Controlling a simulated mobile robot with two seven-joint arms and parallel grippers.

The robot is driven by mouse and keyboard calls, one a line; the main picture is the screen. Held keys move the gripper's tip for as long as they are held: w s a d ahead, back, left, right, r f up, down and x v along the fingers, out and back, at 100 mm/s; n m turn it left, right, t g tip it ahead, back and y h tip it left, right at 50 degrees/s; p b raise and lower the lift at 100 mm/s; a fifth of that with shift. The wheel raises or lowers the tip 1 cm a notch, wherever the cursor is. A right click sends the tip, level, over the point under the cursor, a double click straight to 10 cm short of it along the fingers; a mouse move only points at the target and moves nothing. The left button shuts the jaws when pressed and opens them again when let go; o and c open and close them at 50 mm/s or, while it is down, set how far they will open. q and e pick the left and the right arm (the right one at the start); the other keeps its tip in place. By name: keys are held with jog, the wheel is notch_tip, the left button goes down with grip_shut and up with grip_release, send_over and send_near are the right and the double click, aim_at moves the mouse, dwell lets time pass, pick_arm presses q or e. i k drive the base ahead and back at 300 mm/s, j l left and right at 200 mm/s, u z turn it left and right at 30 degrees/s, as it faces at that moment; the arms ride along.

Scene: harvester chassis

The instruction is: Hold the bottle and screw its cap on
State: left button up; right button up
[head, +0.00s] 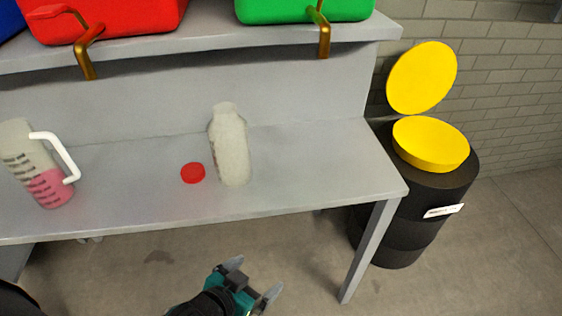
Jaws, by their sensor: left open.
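A whitish, translucent bottle (232,150) stands upright on the grey table, its open neck at the top with no cap on it. A red cap (193,173) lies flat on the table just left of the bottle, apart from it. My left gripper (254,281) is low in the head view, in front of the table's front edge and below the bottle. Its two grey fingers are spread apart with nothing between them. My right gripper does not show.
A measuring jug (51,187) with pink liquid stands at the left of the table (310,165). A shelf above holds red (105,15) and green (300,8) containers with brass-coloured taps. A black drum (425,200) with yellow lids stands right of the table. The table's right part is clear.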

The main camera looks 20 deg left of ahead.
aim_at(227, 132)
jog(key=k+j+u, duration=0.1)
jog(key=u, duration=0.25)
jog(key=j+u, duration=0.15)
jog(key=u, duration=0.2)
jog(key=j+u, duration=0.2)
jog(key=u, duration=0.15)
jog(key=k, duration=0.05)
